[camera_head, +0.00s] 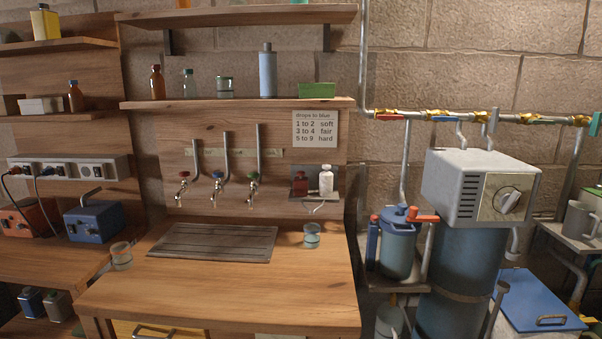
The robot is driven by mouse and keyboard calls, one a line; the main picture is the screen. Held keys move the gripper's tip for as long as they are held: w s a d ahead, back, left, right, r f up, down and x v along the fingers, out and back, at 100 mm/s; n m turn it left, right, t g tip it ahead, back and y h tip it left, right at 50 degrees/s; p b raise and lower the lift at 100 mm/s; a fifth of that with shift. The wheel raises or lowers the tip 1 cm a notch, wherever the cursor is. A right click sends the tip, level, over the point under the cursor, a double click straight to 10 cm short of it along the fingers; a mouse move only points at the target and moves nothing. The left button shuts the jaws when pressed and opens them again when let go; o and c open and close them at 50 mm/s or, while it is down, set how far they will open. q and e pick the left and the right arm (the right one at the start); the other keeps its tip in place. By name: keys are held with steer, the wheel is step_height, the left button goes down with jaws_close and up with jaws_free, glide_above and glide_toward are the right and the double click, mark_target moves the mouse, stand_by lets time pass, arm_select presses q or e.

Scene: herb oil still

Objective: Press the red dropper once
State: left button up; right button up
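A dark red bottle (300,184), which looks like the red dropper, stands on a small wall shelf (318,198) below the paper chart. A white bottle (326,180) stands just right of it, on the same shelf. A small clear glass (312,235) stands on the wooden bench below that shelf. Another clear glass (121,256) stands at the bench's left edge. Neither of my grippers is in view.
The wooden bench (220,295) has a slatted drain board (213,242) under three taps, with red, blue and green knobs. The front of the bench is clear. A blue canister (398,250) and a boiler with a white control box (470,185) stand at right.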

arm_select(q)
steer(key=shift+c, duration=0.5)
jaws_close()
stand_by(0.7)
